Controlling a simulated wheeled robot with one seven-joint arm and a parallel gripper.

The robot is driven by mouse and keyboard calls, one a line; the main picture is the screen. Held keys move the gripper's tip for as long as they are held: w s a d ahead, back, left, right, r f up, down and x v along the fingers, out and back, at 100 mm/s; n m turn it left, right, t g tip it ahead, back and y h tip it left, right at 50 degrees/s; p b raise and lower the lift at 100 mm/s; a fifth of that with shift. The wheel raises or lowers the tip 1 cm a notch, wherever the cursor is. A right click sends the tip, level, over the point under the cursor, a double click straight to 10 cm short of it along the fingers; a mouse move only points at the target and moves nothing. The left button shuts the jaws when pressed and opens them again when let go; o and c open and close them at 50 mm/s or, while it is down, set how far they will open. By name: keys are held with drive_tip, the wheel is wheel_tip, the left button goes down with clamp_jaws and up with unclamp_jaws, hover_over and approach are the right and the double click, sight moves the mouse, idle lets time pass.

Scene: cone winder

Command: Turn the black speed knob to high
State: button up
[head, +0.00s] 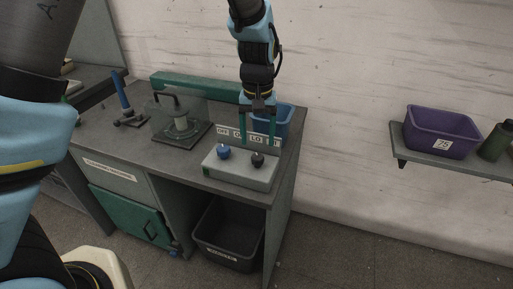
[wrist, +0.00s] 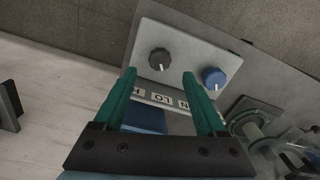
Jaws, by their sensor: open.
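The black speed knob (head: 257,159) sits on the right of a light grey control box (head: 240,176) on the bench. In the wrist view the black knob (wrist: 160,59) shows a white pointer line, beyond my fingertips and to the left of their middle. A blue knob (head: 223,152) sits on the same box to its left; it also shows in the wrist view (wrist: 213,78). My gripper (head: 258,136) points down over the back of the box, open and empty, with green fingers apart. In the wrist view the gripper (wrist: 160,75) partly covers the label strip (wrist: 160,97).
A blue bin (head: 285,118) stands behind the box. A winder with a clear guard (head: 180,122) is to the left. A black bin (head: 228,235) is under the bench. A purple bin (head: 440,130) sits on a wall shelf at right.

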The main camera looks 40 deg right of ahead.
sight(258, 156)
wheel_tip(258, 156, down, 6)
drive_tip(key=shift+r+p, duration=0.15)
drive_tip(key=shift+p, duration=0.4)
clamp_jaws()
idle(0.3)
